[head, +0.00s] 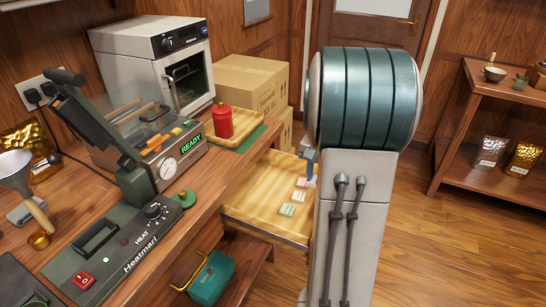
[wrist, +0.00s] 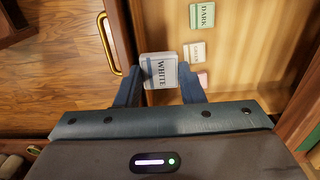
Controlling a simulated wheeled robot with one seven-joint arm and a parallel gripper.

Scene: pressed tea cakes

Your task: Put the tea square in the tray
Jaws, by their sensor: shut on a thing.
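My gripper (wrist: 161,88) is shut on a pale grey-white tea square (wrist: 158,68) labelled WHITE, with one dark blue finger on each side of it. In the wrist view the square overlaps the front edge of the open wooden drawer (wrist: 165,20); its height above the drawer is hard to tell. In the head view my arm hides the held square and most of the gripper. A wooden tray (head: 244,139) stands on the counter at the back, with a red canister (head: 222,120) in it.
The drawer holds a green square (wrist: 202,16) labelled DARK, a cream square (wrist: 195,53) and a pink square (wrist: 203,79). A brass handle (wrist: 107,44) sticks out from the drawer front. A sealing machine (head: 150,155) and a white oven (head: 160,65) stand near the tray.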

